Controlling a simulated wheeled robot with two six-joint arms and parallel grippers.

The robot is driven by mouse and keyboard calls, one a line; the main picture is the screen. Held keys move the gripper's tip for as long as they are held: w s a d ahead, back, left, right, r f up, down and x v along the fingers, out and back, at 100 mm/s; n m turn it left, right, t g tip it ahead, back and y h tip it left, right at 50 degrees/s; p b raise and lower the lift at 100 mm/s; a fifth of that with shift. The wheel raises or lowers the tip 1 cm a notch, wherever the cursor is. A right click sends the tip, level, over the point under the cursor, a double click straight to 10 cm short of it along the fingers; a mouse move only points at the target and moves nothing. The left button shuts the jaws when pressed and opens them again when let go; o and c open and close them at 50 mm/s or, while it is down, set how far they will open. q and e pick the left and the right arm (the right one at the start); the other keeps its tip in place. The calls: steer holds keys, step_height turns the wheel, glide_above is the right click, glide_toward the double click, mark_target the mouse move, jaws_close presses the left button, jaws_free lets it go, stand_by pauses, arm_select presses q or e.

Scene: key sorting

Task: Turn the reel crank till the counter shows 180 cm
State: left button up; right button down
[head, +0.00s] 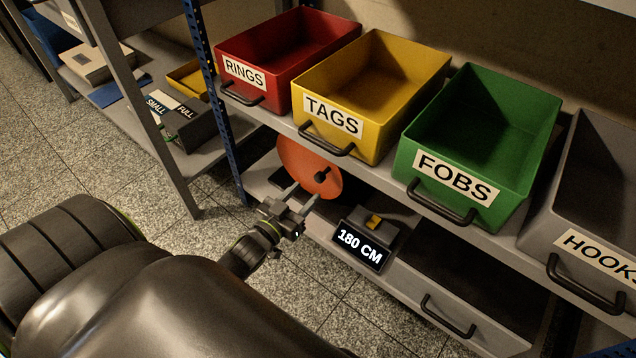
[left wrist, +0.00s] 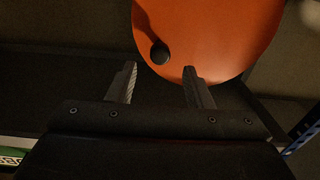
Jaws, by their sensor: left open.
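The orange reel disc (head: 304,168) stands on the lower shelf, under the red and yellow bins. Its dark crank knob (head: 321,177) shows on the disc's face. The counter (head: 362,247) stands to the right of the reel and reads 180 CM. My left gripper (head: 299,197) is open and empty in front of the reel, just below the knob in the head view. In the left wrist view the reel (left wrist: 210,35) fills the top, and the knob (left wrist: 160,53) sits beyond and between the open fingers (left wrist: 160,72), apart from them. My right gripper is out of view.
Red RINGS (head: 240,88), yellow TAGS (head: 372,140), green FOBS (head: 408,165) and grey HOOKS (head: 540,232) bins stand on the shelf above. A drawer (head: 450,300) is right of the counter. A blue post (head: 232,160) stands left of the reel. Floor in front is clear.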

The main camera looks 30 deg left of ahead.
mark_target(317, 180)
arm_select(q)
steer(key=w+b, duration=0.1)
steer(key=w, duration=0.5)
steer(key=shift+w+d, duration=0.1)
steer(key=shift+w, duration=0.3)
jaws_close()
